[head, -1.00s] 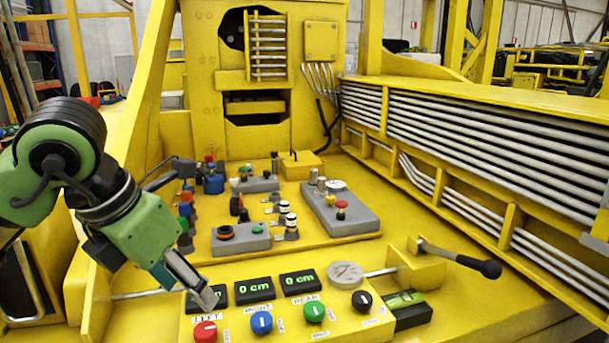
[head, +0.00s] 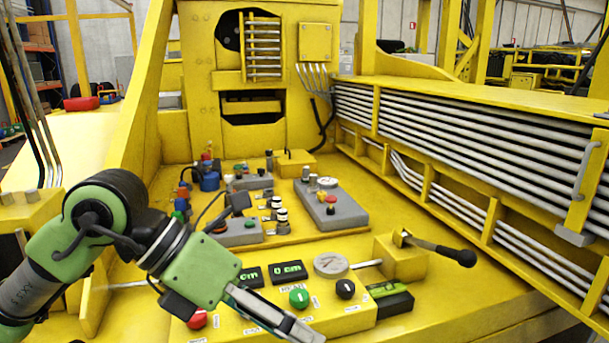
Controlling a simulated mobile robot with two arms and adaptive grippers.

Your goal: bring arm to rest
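My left gripper (head: 302,332) is over the front control panel (head: 350,318), near the bottom of the head view. Its two grey fingers look shut, with nothing visible between them. The fingers point down to the right, below the green knob (head: 299,298) and black knob (head: 345,289). The red knob (head: 197,320) is left of the fingers. The blue knob is hidden behind my gripper. One display (head: 288,272) reads 0 cm; another is partly covered by my gripper. My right gripper is not in view.
A round gauge (head: 331,265) sits behind the black knob. A black-handled lever (head: 440,250) sticks out to the right. Grey control boxes (head: 335,205) with buttons stand behind. Yellow beams with pipes (head: 480,140) line the right side.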

